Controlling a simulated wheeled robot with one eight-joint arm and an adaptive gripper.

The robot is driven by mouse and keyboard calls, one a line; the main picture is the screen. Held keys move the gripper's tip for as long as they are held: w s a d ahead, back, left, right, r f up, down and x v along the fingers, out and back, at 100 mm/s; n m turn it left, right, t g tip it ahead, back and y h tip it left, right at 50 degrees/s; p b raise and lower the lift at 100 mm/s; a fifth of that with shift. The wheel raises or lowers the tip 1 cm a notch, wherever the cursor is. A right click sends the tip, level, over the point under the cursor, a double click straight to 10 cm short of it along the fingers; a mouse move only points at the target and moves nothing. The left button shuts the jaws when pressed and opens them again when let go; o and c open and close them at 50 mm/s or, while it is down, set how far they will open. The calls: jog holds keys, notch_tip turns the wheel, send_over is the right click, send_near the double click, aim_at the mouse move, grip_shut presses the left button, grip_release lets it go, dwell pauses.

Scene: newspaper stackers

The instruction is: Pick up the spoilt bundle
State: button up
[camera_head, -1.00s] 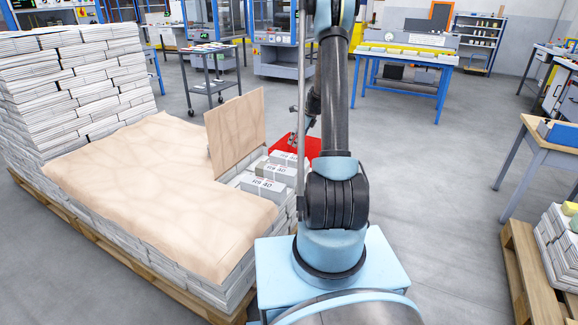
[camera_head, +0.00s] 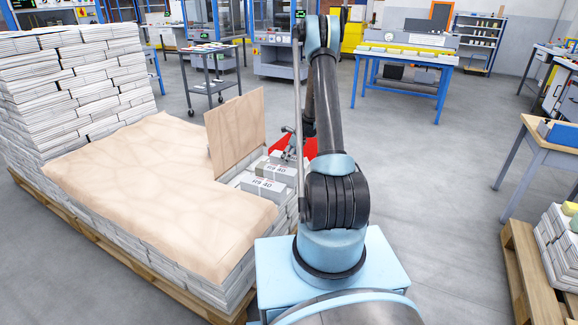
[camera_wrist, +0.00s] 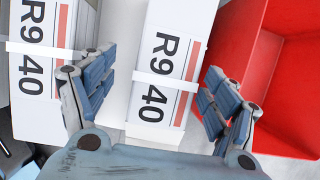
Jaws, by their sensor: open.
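White strapped bundles with "R9 40" labels lie in the uncovered corner of the stack, the front one (camera_head: 264,189) plain to see. Which one is the spoilt bundle I cannot tell. In the wrist view one bundle (camera_wrist: 172,55) lies between the spread fingers of my gripper (camera_wrist: 160,72), with a white strap across it. A second labelled bundle (camera_wrist: 38,50) lies to its left, partly behind the left finger. My gripper is open and holds nothing; contact with the bundle cannot be judged. In the head view my gripper (camera_head: 290,142) is small and partly hidden at the back of the row.
A red bin (camera_wrist: 285,95) stands close beside the bundle on the right. A brown sheet (camera_head: 150,190) covers much of the stack, and an upright brown board (camera_head: 236,130) stands beside the bundles. A wooden pallet (camera_head: 525,270) is at the right. Floor (camera_head: 430,190) between is clear.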

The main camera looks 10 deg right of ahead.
jog(key=shift+w+d+x, duration=0.1)
jog(key=shift+d+x, duration=0.05)
jog(key=shift+x, duration=0.95)
jog(key=shift+w+d+x, duration=0.15)
jog(key=shift+x, duration=0.95)
jog(key=shift+w+a+f, duration=0.1)
jog(key=shift+a+f, duration=0.1)
jog(key=shift+f, duration=0.4)
grip_shut()
jog(key=shift+r, duration=0.1)
